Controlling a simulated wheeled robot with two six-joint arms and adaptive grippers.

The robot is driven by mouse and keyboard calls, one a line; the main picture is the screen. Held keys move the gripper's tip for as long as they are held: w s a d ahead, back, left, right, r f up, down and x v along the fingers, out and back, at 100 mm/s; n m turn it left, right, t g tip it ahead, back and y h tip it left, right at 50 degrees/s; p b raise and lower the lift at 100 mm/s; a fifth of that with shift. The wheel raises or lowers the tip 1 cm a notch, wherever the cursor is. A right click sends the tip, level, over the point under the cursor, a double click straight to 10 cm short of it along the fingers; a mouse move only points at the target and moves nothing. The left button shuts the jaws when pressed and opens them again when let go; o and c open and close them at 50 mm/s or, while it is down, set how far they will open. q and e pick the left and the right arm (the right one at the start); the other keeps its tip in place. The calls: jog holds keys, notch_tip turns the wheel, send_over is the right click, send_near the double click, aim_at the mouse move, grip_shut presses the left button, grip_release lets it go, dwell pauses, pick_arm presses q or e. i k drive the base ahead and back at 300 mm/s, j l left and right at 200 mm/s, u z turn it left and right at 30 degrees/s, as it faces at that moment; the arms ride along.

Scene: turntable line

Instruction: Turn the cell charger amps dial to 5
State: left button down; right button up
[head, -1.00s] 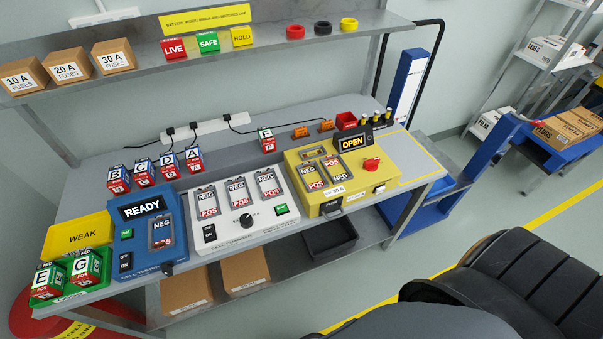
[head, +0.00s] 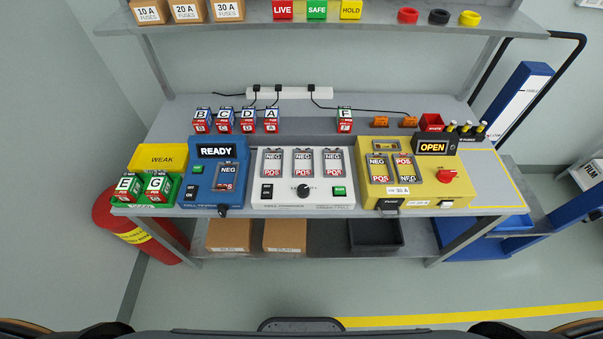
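The cell charger (head: 262,199) is a white box in the middle of the bench. Its black round dial (head: 303,191) sits on the front panel below the middle cell slot, with a pale mark on it. The dial's numbers and setting are too small to read. A black switch (head: 267,191) is left of the dial and a green button (head: 339,190) is right of it. Three slots marked NEG and POS are above. Neither gripper is in view. Only dark parts of my own body show along the bottom edge.
A blue tester (head: 200,178) reading READY stands left of the charger. A yellow box (head: 440,190) reading OPEN, with a red knob (head: 446,176), stands right. Lettered cells (head: 271,120) stand behind. A shelf (head: 270,27) overhangs the back. Floor before the bench is clear.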

aim_at(303, 191)
jog(key=j, duration=0.7)
jog(key=k+j+z, duration=0.1)
jog(key=j, duration=0.55)
jog(key=k+j, duration=0.1)
jog(key=j, duration=0.6)
